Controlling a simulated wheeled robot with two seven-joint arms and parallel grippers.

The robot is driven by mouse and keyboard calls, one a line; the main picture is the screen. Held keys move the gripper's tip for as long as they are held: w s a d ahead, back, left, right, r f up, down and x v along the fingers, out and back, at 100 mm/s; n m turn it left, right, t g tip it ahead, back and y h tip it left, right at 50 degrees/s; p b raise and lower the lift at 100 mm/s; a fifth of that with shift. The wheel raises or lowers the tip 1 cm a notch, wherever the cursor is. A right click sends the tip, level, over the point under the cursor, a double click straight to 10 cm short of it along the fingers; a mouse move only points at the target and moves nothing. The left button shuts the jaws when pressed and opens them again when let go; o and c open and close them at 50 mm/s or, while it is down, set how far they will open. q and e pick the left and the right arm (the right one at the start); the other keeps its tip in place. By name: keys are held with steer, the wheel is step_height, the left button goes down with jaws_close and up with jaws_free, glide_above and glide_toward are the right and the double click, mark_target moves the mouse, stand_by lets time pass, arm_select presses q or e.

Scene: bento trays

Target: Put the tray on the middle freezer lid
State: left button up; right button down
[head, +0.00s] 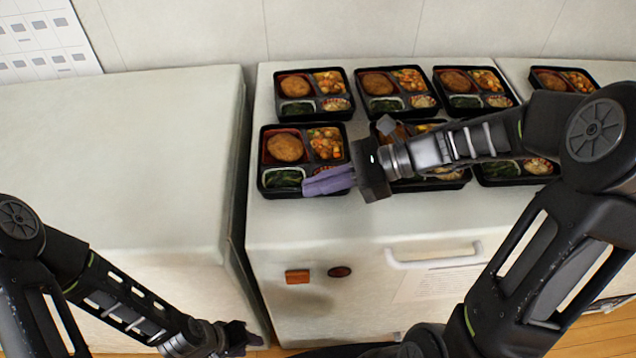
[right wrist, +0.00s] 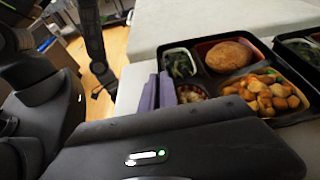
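A black bento tray (head: 262,160) with a brown patty, greens and orange stew is at the front left of the middle freezer lid (head: 300,220). It also shows in the right wrist view (right wrist: 262,45). My right gripper (head: 328,180) is at this tray's front right part, with its purple fingers close together. In the right wrist view the fingers (right wrist: 158,92) stand on either side of the tray's rim and look shut on it. Whether the tray's bottom touches the lid is hard to see. My left gripper (head: 242,340) is low in front of the left freezer; its fingers are unclear.
Several similar filled trays stand on the middle lid, including a back left one (head: 350,95) and a front middle one (head: 466,183) partly hidden by my right arm. Another tray (head: 535,75) is on the right lid. The left freezer lid (head: 110,150) is bare.

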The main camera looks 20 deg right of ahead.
steer(key=shift+f, duration=0.15)
steer(key=c, duration=1.6)
jaws_free()
steer(key=shift+c, duration=0.2)
steer(key=shift+r, duration=0.2)
steer(key=v, duration=0.7)
steer(key=p+v, duration=0.4)
steer(key=p, duration=0.1)
steer(key=shift+d+r, duration=0.2)
steer(key=shift+r, duration=0.2)
steer(key=shift+s+d+p, duration=0.1)
steer(key=shift+d+p, duration=0.1)
steer(key=shift+p, duration=0.2)
steer(key=shift+f, duration=0.15)
